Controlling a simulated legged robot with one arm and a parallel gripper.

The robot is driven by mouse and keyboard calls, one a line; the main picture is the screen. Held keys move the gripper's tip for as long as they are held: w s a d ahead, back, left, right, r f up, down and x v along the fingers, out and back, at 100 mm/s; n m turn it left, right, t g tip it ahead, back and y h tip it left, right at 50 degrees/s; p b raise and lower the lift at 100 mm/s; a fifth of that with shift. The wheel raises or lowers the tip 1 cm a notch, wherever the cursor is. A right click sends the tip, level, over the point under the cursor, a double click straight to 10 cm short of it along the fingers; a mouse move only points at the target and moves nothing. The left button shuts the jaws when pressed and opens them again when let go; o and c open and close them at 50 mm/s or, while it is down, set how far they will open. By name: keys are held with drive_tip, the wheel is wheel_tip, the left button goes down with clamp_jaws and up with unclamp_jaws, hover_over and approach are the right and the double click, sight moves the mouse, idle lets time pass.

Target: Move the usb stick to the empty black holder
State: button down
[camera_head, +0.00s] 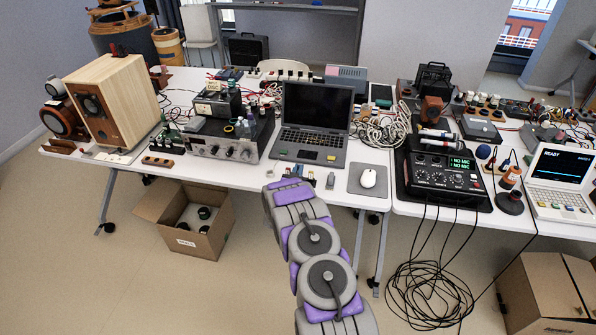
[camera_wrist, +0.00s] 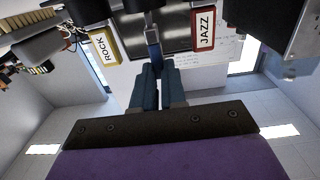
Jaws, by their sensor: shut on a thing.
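In the wrist view my gripper (camera_wrist: 158,82) is shut on a narrow blue usb stick (camera_wrist: 153,42). The stick's far end meets a dark holder (camera_wrist: 143,5) at the top edge; I cannot tell whether it sits in it or only lines up with it. A yellow-framed stick labelled ROCK (camera_wrist: 102,45) is left of it, and a red-framed stick labelled JAZZ (camera_wrist: 205,32) is right, each below a dark holder.
The laptop (camera_head: 315,106) stands open just behind my arm. A mouse (camera_head: 368,178) lies on a grey pad to the right. A wooden speaker (camera_head: 112,101) and an amplifier (camera_head: 218,139) are at left. A black mixer (camera_head: 445,172) is at right, with cables (camera_head: 428,292) hanging to the floor.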

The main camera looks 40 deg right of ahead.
drive_tip(key=shift+f, duration=1.05)
idle(0.5)
drive_tip(key=c, duration=0.7)
unclamp_jaws()
wheel_tip(320, 180, up, 5)
drive_tip(key=shift+r+p, duration=0.1)
drive_tip(key=shift+p, duration=0.65)
